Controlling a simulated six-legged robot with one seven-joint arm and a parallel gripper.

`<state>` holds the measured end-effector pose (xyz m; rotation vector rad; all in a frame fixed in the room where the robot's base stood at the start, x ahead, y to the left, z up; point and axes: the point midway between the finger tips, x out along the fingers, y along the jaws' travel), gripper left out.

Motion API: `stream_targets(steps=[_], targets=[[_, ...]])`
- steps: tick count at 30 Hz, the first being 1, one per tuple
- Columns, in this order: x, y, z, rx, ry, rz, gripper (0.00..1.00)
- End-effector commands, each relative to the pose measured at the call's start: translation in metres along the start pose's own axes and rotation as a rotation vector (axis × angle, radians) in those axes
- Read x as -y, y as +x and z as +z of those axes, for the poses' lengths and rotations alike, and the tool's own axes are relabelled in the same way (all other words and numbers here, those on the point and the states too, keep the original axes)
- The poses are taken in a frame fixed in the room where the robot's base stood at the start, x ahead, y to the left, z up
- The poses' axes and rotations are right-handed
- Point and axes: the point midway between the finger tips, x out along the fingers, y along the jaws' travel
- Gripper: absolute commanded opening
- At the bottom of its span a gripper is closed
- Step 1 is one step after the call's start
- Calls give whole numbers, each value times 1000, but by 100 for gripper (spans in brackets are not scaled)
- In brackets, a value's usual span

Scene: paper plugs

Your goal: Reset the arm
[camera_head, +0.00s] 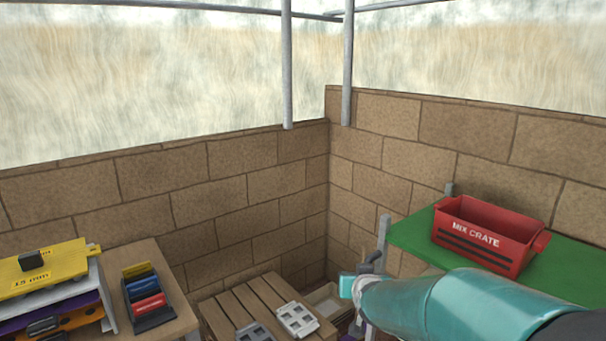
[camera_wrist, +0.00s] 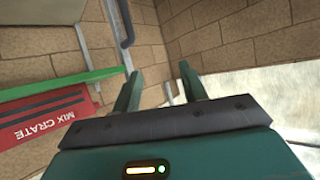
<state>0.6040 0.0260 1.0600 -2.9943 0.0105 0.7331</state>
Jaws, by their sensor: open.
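My teal arm reaches in from the lower right of the head view, in front of the green shelf. My gripper (camera_wrist: 160,73) shows in the wrist view with its two green fingers apart and nothing between them. Beyond the fingers are the block wall and a grey post. In the head view the arm's end is near the wooden pallet's right side, and the fingers are not clear there.
A red mix crate (camera_head: 485,236) stands on the green shelf (camera_head: 412,232). It also shows in the wrist view (camera_wrist: 45,118). A slatted wooden table (camera_head: 232,304) holds grey trays. A left table (camera_head: 163,270) holds a card rack (camera_head: 147,302) and a yellow-topped stack (camera_head: 50,262).

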Motion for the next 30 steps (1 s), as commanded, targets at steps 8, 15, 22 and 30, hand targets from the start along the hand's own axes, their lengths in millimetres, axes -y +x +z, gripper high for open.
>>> stream_targets(steps=[8, 15, 22, 30], targets=[[-1, -108, 9, 200, -31, -31, 43], [-12, -204, 43, 386, -51, -20, 43], [-25, -281, 86, 543, -56, 11, 43], [-30, -304, 102, 601, -55, 26, 43]])
